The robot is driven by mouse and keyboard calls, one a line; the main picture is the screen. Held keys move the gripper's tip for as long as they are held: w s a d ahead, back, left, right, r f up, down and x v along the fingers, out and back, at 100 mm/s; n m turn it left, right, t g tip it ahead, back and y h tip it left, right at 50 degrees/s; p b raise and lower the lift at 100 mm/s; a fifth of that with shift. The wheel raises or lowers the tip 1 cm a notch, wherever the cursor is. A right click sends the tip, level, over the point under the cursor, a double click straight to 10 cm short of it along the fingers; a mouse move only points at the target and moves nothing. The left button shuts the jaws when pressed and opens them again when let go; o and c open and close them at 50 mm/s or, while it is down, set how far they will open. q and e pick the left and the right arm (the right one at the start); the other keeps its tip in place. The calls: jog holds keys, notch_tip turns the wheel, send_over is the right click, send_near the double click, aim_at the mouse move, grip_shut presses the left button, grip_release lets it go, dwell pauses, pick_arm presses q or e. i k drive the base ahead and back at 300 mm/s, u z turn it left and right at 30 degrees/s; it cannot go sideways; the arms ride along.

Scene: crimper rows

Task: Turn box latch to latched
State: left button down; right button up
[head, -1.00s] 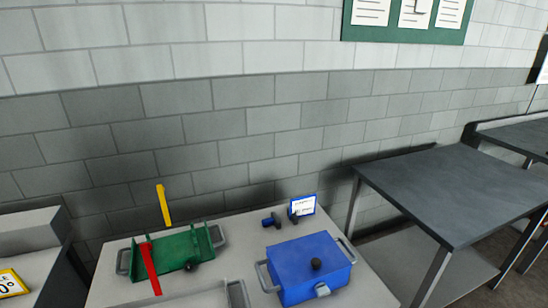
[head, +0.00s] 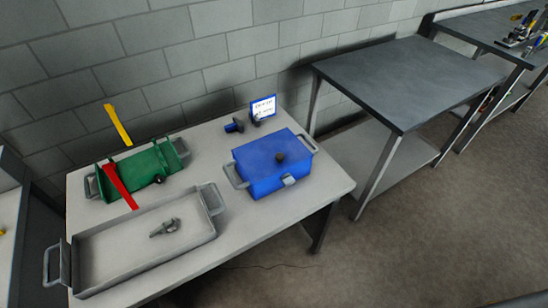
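A blue box (head: 268,166) with a closed lid stands on the right part of the light grey table (head: 232,219). It has a grey handle at each end and a dark round knob (head: 280,158) on top. A small light grey latch (head: 289,180) sits on its front face; its exact position is too small to tell. Neither of my grippers is in view.
A grey tray (head: 118,248) holding a small metal part (head: 166,228) lies at the front left. A green fixture (head: 137,172) with red and yellow levers stands behind it. Dark fittings and a blue-framed sign (head: 263,107) are behind the box. A dark table (head: 408,75) stands to the right.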

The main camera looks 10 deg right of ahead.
aim_at(287, 179)
jog(key=u, duration=2.85)
jog(key=k, duration=2.35)
jog(key=z, duration=2.7)
